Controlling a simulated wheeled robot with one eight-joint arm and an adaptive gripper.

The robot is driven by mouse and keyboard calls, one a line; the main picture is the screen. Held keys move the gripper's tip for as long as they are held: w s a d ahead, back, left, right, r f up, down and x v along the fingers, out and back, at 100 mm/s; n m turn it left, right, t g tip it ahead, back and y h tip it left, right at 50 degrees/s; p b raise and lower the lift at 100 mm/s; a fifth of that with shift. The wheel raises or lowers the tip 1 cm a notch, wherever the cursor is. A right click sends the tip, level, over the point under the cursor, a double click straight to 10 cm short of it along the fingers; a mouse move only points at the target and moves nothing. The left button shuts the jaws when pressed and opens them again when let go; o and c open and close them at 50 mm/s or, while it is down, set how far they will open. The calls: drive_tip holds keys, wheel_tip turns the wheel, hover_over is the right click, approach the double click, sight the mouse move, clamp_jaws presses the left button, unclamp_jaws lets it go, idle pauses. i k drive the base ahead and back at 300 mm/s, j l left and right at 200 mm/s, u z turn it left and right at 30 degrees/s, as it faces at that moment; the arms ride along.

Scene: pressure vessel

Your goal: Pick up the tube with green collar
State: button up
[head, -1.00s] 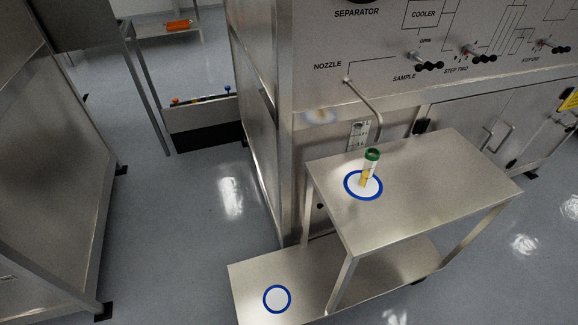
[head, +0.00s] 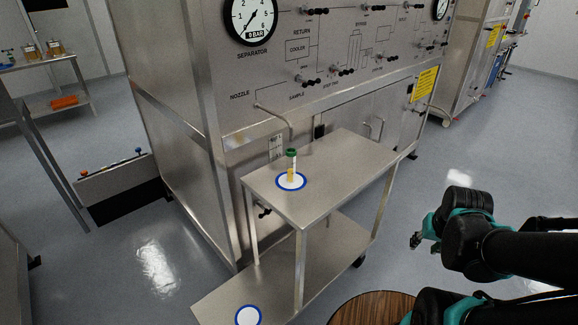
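The tube with green collar (head: 291,167) stands upright on a white disc with a blue rim (head: 283,185) on the upper shelf of a metal cart (head: 330,160). Its lower part looks yellow. My gripper (head: 415,240) is at the right of the head view, to the right of the cart and well apart from the tube. It is small and dark, and I cannot make out whether its fingers are open or closed. I see nothing held in it.
A second blue-rimmed white disc (head: 248,316) lies bare on the cart's lower shelf. A bent nozzle pipe (head: 284,120) comes down from the steel panel (head: 300,60) behind the tube. A round wooden top (head: 372,308) shows at the bottom. Open floor lies right of the cart.

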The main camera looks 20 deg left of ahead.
sight(291, 153)
drive_tip(key=u, duration=1)
